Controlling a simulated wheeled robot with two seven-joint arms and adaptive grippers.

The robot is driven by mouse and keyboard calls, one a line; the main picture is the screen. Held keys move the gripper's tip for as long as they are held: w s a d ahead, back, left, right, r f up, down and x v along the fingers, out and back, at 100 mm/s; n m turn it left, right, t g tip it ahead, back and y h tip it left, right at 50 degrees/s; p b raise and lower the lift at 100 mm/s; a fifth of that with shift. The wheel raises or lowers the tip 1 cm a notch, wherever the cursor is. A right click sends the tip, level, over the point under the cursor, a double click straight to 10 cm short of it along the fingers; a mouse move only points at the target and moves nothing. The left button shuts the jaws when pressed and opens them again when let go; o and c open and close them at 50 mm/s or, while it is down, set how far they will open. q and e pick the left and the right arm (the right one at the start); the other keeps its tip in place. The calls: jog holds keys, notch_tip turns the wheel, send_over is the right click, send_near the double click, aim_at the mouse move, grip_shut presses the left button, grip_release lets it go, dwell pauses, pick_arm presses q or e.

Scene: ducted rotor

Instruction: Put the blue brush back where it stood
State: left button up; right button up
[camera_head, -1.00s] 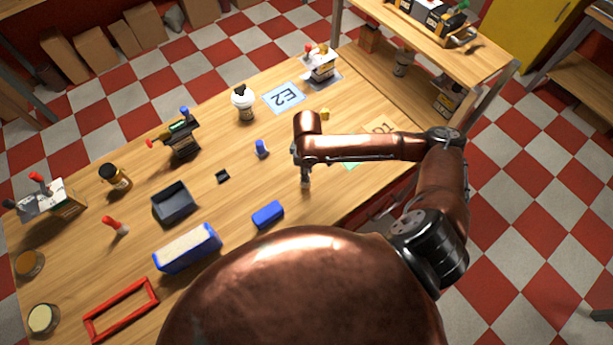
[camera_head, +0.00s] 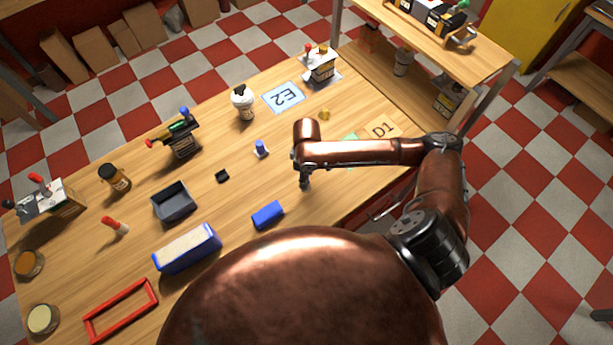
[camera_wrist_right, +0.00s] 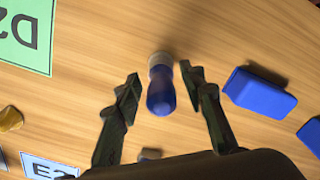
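The blue brush (camera_wrist_right: 160,97) shows in the right wrist view as a rounded blue handle with a pale grey end farther from the camera. It appears upright on or just above the table; I cannot tell whether it touches. My right gripper (camera_wrist_right: 160,75) has its dark fingers on either side of the handle, with narrow gaps visible. In the head view my right gripper (camera_head: 304,182) points down over the table's right part and hides the brush. My left gripper is out of view.
A blue block (camera_head: 267,215) lies nearby. A blue-topped piece with a pale base (camera_head: 261,149) stands left of the gripper. The E2 card (camera_head: 283,97), D1 card (camera_head: 383,130) and a small yellow piece (camera_head: 324,114) lie beyond. Bare wood surrounds the gripper.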

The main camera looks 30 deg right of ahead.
notch_tip(320, 180, up, 12)
jog(key=shift+r+p, duration=0.15)
jog(key=shift+p, duration=0.5)
jog(key=shift+s, duration=0.1)
dwell(0.3)
